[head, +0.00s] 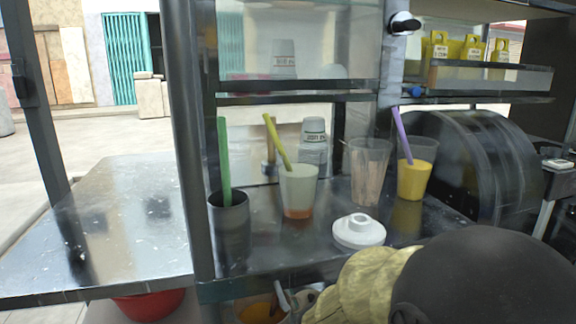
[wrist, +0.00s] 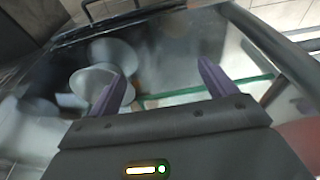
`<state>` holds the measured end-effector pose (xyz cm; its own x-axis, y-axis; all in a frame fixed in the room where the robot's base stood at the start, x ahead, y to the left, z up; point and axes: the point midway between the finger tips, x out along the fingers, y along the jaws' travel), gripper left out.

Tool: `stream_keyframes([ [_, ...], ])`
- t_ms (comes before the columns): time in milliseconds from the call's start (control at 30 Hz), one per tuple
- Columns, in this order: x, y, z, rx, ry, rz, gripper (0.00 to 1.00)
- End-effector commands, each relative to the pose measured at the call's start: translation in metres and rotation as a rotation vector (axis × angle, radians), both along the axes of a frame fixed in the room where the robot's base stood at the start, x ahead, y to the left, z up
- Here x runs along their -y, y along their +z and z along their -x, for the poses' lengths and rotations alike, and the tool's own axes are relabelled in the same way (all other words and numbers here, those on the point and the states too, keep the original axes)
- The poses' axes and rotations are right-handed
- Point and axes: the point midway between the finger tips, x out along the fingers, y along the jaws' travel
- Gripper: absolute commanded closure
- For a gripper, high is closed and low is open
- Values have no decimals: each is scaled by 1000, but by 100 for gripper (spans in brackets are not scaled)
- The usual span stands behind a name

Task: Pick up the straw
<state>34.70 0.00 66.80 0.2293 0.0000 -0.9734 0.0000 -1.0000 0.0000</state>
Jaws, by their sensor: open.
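A green straw (head: 224,160) stands upright in a dark metal cup (head: 229,222) at the left of the metal counter in the head view. A yellow-green straw (head: 276,142) leans in a cup (head: 298,190) with a little orange liquid. A purple straw (head: 402,135) leans in a cup of yellow drink (head: 413,180). In the wrist view, my gripper (wrist: 160,70) is open, with two purple fingers apart and nothing seen held. A thin green line (wrist: 205,92) crosses behind the fingers; I cannot tell whether it is the green straw.
An empty clear cup (head: 369,170) and a white lid-like piece (head: 359,231) stand on the counter (head: 285,250). A vertical metal post (head: 186,130) is close to the metal cup's left. The left side shelf (head: 120,220) is clear. A dark drum (head: 465,165) stands right.

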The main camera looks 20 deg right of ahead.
Motion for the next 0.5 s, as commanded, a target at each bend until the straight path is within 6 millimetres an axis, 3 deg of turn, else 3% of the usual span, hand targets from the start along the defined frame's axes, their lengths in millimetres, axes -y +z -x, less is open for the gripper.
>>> stream_keyframes([
  [400,0,0,0,0,0,0,16],
  [500,0,5,0,0,0,0,36],
])
